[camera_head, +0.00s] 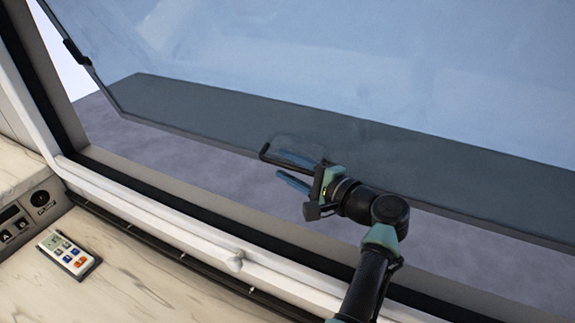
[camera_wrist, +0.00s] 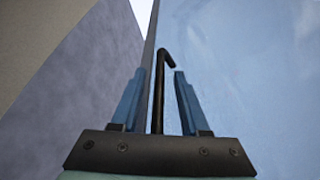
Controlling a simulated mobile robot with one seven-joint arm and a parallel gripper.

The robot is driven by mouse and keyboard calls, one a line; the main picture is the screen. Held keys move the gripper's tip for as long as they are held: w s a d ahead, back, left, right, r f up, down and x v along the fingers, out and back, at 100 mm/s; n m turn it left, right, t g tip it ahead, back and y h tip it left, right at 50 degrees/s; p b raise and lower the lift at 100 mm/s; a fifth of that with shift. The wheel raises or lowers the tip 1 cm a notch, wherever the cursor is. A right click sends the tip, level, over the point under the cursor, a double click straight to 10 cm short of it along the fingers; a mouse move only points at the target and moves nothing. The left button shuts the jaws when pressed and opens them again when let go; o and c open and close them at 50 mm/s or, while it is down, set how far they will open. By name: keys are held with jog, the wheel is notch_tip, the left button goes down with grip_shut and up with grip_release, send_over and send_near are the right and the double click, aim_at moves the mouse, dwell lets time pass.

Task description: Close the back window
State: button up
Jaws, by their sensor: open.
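The back window (camera_head: 330,60) is a large tinted pane, swung outward, with a gap between its lower edge and the frame. A black handle (camera_head: 265,151) sits near its lower edge. My gripper (camera_head: 282,168) is open at this handle, its blue fingers pointing left. In the wrist view the handle (camera_wrist: 158,95) stands between my two open fingers (camera_wrist: 157,85), its bent tip rising above them. The pane (camera_wrist: 250,70) fills the right side there. I cannot tell whether a finger touches the handle.
A remote control (camera_head: 69,254) lies on the marbled counter (camera_head: 130,290), beside a dark switch panel (camera_head: 22,217).

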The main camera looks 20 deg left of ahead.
jog(key=shift+w+a, duration=0.1)
jog(key=shift+a, duration=0.15)
grip_shut()
dwell(1.4)
